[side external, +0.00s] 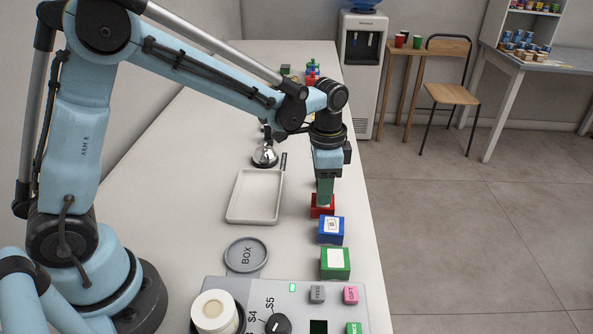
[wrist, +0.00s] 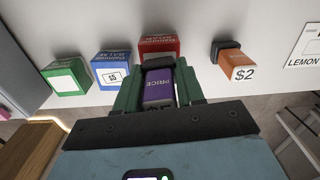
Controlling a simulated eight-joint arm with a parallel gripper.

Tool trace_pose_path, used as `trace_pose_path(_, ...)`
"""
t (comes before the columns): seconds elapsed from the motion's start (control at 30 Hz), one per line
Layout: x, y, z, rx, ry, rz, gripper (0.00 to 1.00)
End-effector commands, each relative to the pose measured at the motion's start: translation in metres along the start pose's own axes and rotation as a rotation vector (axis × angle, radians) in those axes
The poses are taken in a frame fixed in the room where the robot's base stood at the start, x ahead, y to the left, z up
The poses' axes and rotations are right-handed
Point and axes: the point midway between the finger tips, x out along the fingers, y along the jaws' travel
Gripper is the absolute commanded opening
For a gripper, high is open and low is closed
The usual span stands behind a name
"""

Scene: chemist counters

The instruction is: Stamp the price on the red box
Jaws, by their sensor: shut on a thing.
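The red box (side external: 322,210) stands on the counter, behind the blue box in the side view. It also shows in the wrist view (wrist: 159,47), partly hidden by the stamp and my fingers. My gripper (side external: 324,190) points down directly over the red box. The red box's label is mostly hidden.
A blue box (side external: 331,230) with a marked label and a green box (side external: 335,263) with a blank label stand nearer the control panel (side external: 375,310). A white tray (side external: 232,218) and round BOX pad (side external: 246,255) lie left. An orange $2 block (wrist: 237,65) stands beyond the red box.

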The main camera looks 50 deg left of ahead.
Motion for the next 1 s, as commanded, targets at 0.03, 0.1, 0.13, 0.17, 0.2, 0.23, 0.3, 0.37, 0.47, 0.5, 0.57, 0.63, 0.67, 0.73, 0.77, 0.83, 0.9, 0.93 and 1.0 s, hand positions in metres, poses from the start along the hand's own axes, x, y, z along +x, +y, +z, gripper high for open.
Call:
trace_pose_path(0.03, -0.0001, 0.0000, 0.0000, 0.000, 0.000, 0.000, 0.18)
trace_pose_path(0.1, -0.0002, 0.0000, 0.0000, 0.000, 0.000, 0.000, 0.18)
trace_pose_path(0.13, -0.0002, 0.0000, 0.0000, 0.000, 0.000, 0.000, 0.18)
trace_pose_path(0.17, -0.0002, 0.0000, 0.0000, 0.000, 0.000, 0.000, 0.18)
trace_pose_path(0.2, -0.0001, 0.0000, 0.0000, 0.000, 0.000, 0.000, 0.18)
trace_pose_path(0.23, 0.0000, 0.0000, 0.0000, 0.000, 0.000, 0.000, 0.18)
trace_pose_path(0.3, 0.0003, 0.0000, 0.0000, 0.000, 0.000, 0.000, 0.18)
trace_pose_path(0.37, 0.0008, 0.0000, 0.0000, 0.000, 0.000, 0.000, 0.18)
trace_pose_path(0.47, 0.0018, 0.0000, -0.0001, 0.000, 0.000, 0.000, 0.18)
trace_pose_path(0.5, 0.0023, -0.0001, -0.0001, 0.000, 0.000, 0.000, 0.18)
trace_pose_path(0.57, 0.0029, -0.0001, -0.0001, 0.000, 0.000, 0.000, 0.18)
trace_pose_path(0.63, 0.0037, -0.0001, -0.0002, 0.000, 0.000, 0.000, 0.18)
trace_pose_path(0.67, 0.0040, -0.0001, -0.0002, 0.000, 0.000, 0.000, 0.18)
trace_pose_path(0.73, 0.0048, -0.0001, -0.0002, 0.000, 0.000, 0.000, 0.18)
trace_pose_path(0.77, 0.0051, -0.0002, -0.0002, 0.000, 0.000, 0.000, 0.18)
trace_pose_path(0.83, 0.0059, -0.0002, -0.0003, 0.000, 0.000, 0.000, 0.18)
trace_pose_path(0.9, 0.0066, -0.0002, -0.0003, 0.000, 0.000, 0.000, 0.18)
trace_pose_path(0.93, 0.0070, -0.0002, -0.0003, 0.000, 0.000, 0.000, 0.18)
trace_pose_path(1.0, 0.0077, -0.0002, -0.0003, 0.000, 0.000, 0.000, 0.18)
